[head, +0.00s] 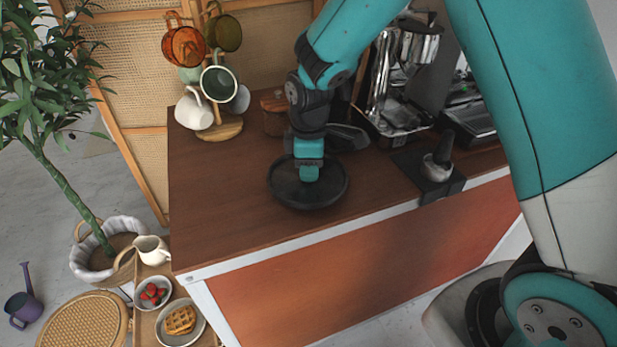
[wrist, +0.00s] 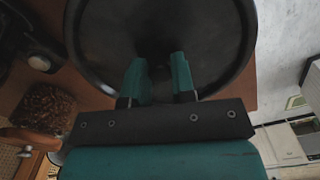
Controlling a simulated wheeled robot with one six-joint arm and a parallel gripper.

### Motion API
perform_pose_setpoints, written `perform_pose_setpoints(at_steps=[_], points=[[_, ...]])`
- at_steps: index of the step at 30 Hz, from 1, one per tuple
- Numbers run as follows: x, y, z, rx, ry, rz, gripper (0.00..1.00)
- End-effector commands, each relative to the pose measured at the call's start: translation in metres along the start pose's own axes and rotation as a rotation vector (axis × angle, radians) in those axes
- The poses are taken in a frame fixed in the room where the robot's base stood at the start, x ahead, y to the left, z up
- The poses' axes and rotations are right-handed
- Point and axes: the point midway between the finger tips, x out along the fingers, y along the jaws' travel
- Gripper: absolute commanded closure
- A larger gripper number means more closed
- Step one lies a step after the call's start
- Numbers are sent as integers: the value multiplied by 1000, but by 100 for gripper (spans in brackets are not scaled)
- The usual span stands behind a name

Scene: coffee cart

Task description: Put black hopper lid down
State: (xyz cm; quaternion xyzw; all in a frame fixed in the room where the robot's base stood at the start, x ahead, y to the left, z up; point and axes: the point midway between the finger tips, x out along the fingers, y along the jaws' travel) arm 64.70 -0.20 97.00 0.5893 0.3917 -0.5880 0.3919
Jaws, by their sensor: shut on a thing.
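The black hopper lid (head: 331,193) is a round dark disc with a raised rim, at the front middle of the brown counter (head: 222,215) in the head view. It looks level and at or just above the counter; I cannot tell whether it touches. My gripper (head: 309,176) points down over the lid's middle. In the wrist view the lid (wrist: 215,40) fills the upper middle, and the teal fingers of my gripper (wrist: 158,72) reach to its dark centre. They are shut on the lid there; the gripped part itself is hard to make out.
A mug tree with several mugs (head: 219,84) stands at the back left of the counter. The espresso machine (head: 400,85) is behind on the right. A tamper on a black mat (head: 438,168) is to the right. The counter left of the lid is bare.

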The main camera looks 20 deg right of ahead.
Motion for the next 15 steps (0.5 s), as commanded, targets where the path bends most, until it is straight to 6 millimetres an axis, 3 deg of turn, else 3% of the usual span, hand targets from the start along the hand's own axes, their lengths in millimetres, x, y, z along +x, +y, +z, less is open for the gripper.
perform_pose_setpoints(at_steps=[6,15], points=[[31,-1,1,0,-3,-4,100],[34,0,0,0,-1,-1,100]])
